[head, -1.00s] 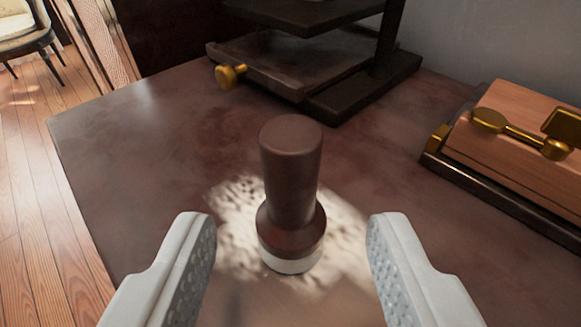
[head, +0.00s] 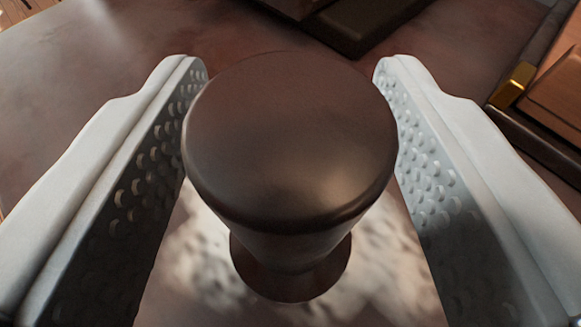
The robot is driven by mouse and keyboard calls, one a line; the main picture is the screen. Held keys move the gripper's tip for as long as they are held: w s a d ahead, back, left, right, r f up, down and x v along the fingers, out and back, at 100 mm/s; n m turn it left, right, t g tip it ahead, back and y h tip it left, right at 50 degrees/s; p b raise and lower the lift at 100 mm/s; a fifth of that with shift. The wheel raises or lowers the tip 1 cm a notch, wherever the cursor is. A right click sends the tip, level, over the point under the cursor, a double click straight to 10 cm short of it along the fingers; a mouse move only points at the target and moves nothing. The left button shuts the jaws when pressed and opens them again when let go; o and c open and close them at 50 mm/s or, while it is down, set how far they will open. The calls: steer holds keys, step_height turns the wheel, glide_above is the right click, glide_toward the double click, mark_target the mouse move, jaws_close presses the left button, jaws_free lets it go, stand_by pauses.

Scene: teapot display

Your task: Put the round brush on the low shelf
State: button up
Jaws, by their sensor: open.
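The round brush (head: 290,145) stands upright on the table, its dark brown handle top close to the camera in the middle of the view. My gripper (head: 290,75) is open, with one white finger on each side of the handle and nothing clamped. The low shelf is at most a dark base edge (head: 360,22) at the top of the view; its upper parts are out of frame.
The brown table top (head: 90,75) is clear to the left of the brush. A wooden box with a brass corner (head: 513,85) stands at the right edge.

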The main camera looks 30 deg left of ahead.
jaws_close()
steer(key=shift+r, duration=0.15)
